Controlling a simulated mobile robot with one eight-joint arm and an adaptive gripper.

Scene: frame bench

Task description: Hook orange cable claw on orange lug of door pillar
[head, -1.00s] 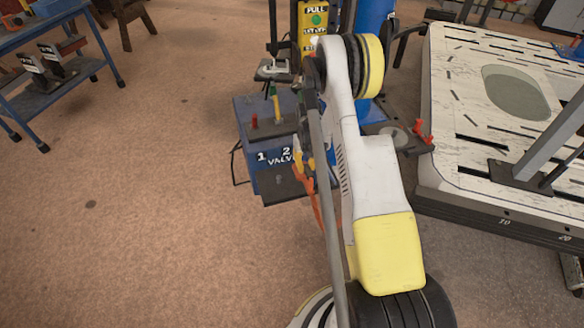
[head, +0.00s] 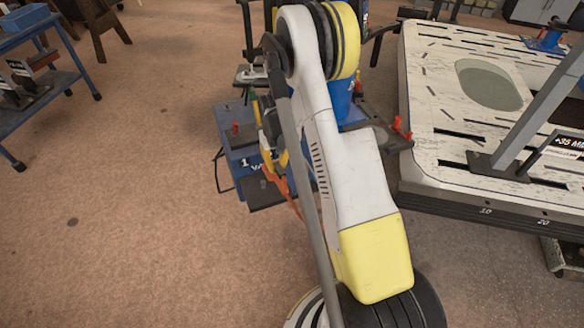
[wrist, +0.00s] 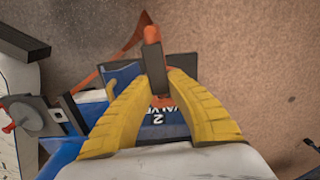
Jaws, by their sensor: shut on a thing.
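My gripper (wrist: 152,84) has its two yellow fingers closed around a dark grey block with an orange end, which I take for the orange cable claw (wrist: 151,60). The orange cable (wrist: 103,75) runs from its top down to the left in the wrist view. In the head view the orange cable (head: 284,188) hangs beside my arm, and my gripper is mostly hidden behind the arm. A grey slanted post (head: 545,100), perhaps the door pillar, stands on the white bench at the right. I cannot make out an orange lug on it.
The white slotted bench (head: 430,100) has a dark side edge and a red-handled clamp (head: 402,128) at its left corner. A blue valve box (head: 240,160) lies below my gripper. A blue cart (head: 50,105) stands far left. The floor between is clear.

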